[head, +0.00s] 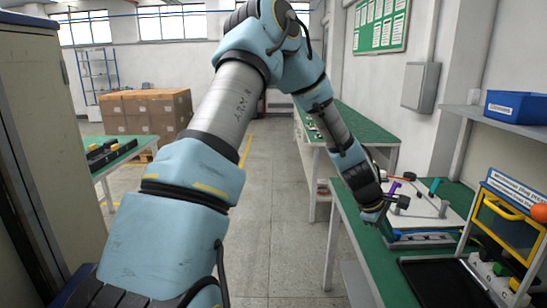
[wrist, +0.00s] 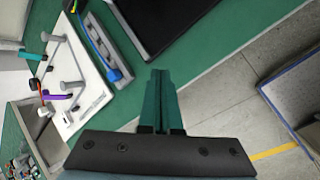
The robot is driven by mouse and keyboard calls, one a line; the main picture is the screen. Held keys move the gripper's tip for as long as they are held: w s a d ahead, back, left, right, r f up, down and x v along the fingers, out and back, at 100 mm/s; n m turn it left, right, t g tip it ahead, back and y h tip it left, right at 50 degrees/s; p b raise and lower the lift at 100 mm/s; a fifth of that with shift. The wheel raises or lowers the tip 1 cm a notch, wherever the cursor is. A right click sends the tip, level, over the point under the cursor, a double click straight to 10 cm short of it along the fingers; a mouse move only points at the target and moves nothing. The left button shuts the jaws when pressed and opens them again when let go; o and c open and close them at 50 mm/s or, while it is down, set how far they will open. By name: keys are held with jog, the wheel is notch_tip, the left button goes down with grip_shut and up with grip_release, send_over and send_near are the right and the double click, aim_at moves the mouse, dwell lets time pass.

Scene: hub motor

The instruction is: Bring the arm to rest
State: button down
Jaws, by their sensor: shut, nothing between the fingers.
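My arm reaches forward and down to the right in the head view, and my gripper (head: 372,217) is at the left edge of the green workbench (head: 345,187). In the wrist view my gripper (wrist: 160,75) has its two teal fingers together with nothing between them. The fingers point along the bench edge, with the bench (wrist: 210,35) and the grey floor beyond them. The gripper looks apart from the objects on the bench. How high it is above the bench is hard to tell.
A white board (wrist: 85,95) with grey pegs and purple and teal parts lies close by on the bench. A second green table (head: 112,158) is at left. The aisle floor (head: 268,200) is clear.

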jog(key=a+r+m+t+y, duration=0.1)
jog(key=a+r+m+y, duration=0.15)
jog(key=a, duration=1.05)
jog(key=a+r+m+y, duration=0.2)
jog(key=a+r+m, duration=0.15)
jog(key=a, duration=0.85)
jog(key=s+a+r+m+y, duration=0.1)
jog(key=s+a, duration=0.2)
jog(key=a, duration=0.5)
jog(key=s+a+r+m+y+b, duration=0.1)
jog(key=s+a, duration=0.3)
jog(key=a, duration=0.4)
jog(key=shift+r+m, duration=0.4)
jog(key=shift+m, duration=0.1)
jog(key=shift+d, duration=0.1)
